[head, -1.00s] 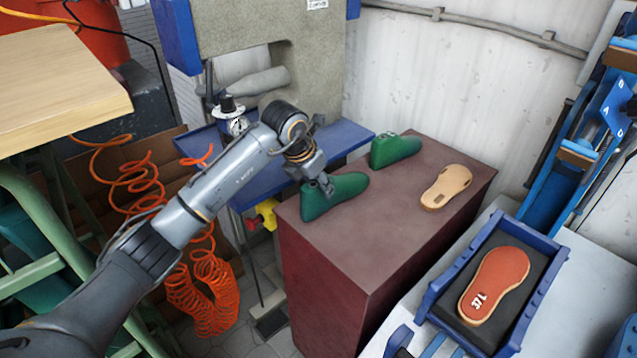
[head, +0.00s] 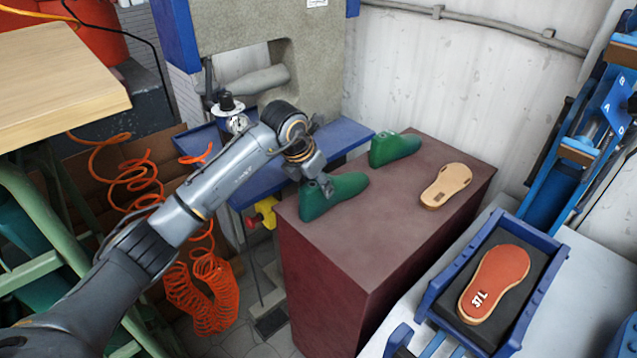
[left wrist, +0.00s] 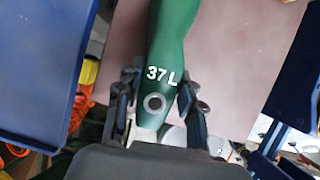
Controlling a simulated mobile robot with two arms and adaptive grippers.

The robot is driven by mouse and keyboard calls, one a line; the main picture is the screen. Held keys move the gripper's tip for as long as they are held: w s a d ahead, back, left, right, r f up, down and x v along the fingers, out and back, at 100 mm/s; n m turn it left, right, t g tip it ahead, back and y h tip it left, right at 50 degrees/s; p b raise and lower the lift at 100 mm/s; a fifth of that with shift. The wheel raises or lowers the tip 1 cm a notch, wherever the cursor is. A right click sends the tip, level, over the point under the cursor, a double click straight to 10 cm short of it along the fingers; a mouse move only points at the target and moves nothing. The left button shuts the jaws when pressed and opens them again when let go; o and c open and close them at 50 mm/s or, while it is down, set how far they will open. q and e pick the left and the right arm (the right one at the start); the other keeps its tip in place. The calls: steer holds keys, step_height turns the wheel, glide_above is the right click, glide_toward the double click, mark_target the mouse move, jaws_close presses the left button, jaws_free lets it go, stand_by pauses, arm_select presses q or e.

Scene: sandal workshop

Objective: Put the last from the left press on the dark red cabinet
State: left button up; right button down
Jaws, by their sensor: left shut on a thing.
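A green last (head: 335,194) is at the left front edge of the dark red cabinet (head: 375,240). In the left wrist view the last (left wrist: 172,35) bears the white marking "37 L" and a round hole. My left gripper (head: 322,186) is shut on its heel end, with one finger on each side (left wrist: 160,95). Whether the last touches the cabinet top I cannot tell for sure; it looks at or very near it. A second green last (head: 394,149) stands at the back of the cabinet. My right gripper is not in view.
A tan insole (head: 446,186) lies on the cabinet's right part. A blue press tray (head: 440,285) with a red-orange sole (head: 495,284) is at right front. A grey press (head: 235,40) with a blue table (head: 265,185) stands behind. Orange coiled hoses (head: 205,290) hang below my arm.

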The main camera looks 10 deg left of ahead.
arm_select(q)
steer(key=shift+f, duration=0.15)
steer(key=o, duration=1.2)
steer(key=shift+o, duration=0.2)
steer(key=shift+f, duration=0.1)
